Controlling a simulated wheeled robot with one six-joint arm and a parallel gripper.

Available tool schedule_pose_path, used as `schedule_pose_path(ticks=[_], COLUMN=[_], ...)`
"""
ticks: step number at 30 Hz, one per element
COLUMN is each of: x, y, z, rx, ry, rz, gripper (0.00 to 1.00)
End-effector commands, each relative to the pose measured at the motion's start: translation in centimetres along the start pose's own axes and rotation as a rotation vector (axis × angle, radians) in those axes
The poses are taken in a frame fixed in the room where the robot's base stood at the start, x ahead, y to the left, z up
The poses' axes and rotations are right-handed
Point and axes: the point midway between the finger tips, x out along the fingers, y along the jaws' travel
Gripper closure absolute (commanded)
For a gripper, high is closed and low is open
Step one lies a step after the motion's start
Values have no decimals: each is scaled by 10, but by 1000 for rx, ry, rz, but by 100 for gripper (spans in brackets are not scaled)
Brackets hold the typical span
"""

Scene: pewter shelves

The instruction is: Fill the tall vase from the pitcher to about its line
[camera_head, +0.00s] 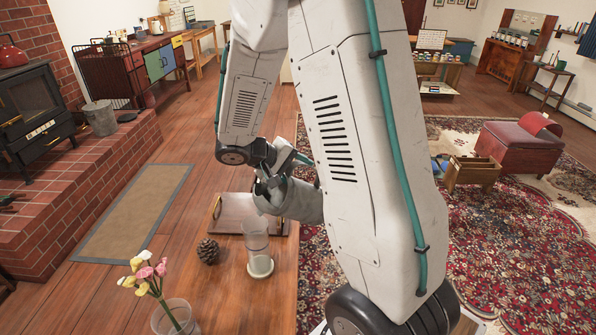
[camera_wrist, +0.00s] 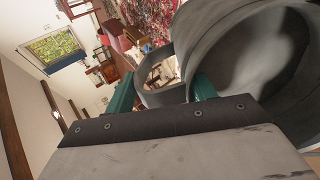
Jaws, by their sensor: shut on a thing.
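The grey pitcher (camera_head: 302,203) is held in the air, tilted well over with its mouth to the left, above the tall vase. My gripper (camera_head: 268,174) is shut on its handle; in the wrist view the green fingers (camera_wrist: 163,92) sit at the ring-shaped handle, with the pitcher (camera_wrist: 240,50) large at the right. The tall clear vase (camera_head: 256,243) stands upright on the table below the pitcher's mouth, on a pale round base or coaster (camera_head: 260,268). I cannot make out a stream, the vase's line or its water level.
A pine cone (camera_head: 208,251) lies left of the vase. A glass with yellow and pink flowers (camera_head: 176,318) stands at the table's near left. A wooden tray (camera_head: 234,213) lies behind the vase. The brick hearth and black stove (camera_head: 35,115) are at far left.

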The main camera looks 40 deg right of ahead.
Motion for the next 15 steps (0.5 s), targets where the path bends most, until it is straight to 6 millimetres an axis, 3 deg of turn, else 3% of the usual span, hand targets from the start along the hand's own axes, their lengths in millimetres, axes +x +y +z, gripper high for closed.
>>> schedule_pose_path(ticks=[15], x=[-4], y=[2], z=[-1], rx=[1], ry=[2], rz=[24], gripper=[100])
